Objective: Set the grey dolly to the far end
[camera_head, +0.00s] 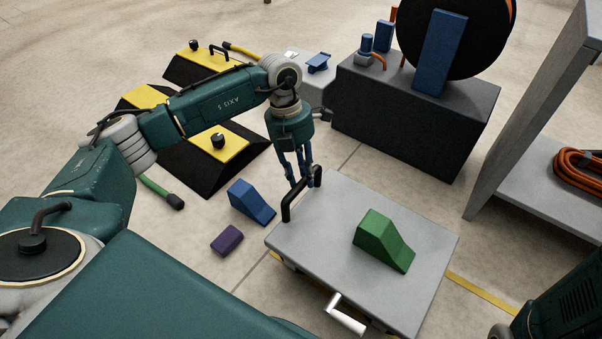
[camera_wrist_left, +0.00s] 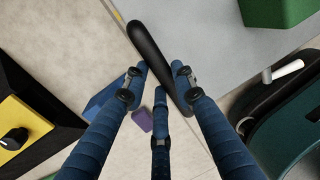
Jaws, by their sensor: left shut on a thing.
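The grey dolly (camera_head: 330,215) is a flat grey platform on the floor in front of me. It has a black handle (camera_head: 290,208) standing at its left edge and a white handle (camera_head: 345,317) at its near edge. A green wedge block (camera_head: 382,240) sits on the dolly top. My left gripper (camera_head: 303,182) comes down from above and is shut on the black handle. In the left wrist view, the fingers (camera_wrist_left: 160,95) close around the black handle (camera_wrist_left: 150,58). My right gripper is not in view.
A blue wedge (camera_head: 250,202) and a purple block (camera_head: 227,240) lie on the floor left of the dolly. Black-and-yellow ramps (camera_head: 225,140) stand behind them. A dark box (camera_head: 410,115) stands beyond the dolly, and a grey shelf (camera_head: 550,195) stands at the right.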

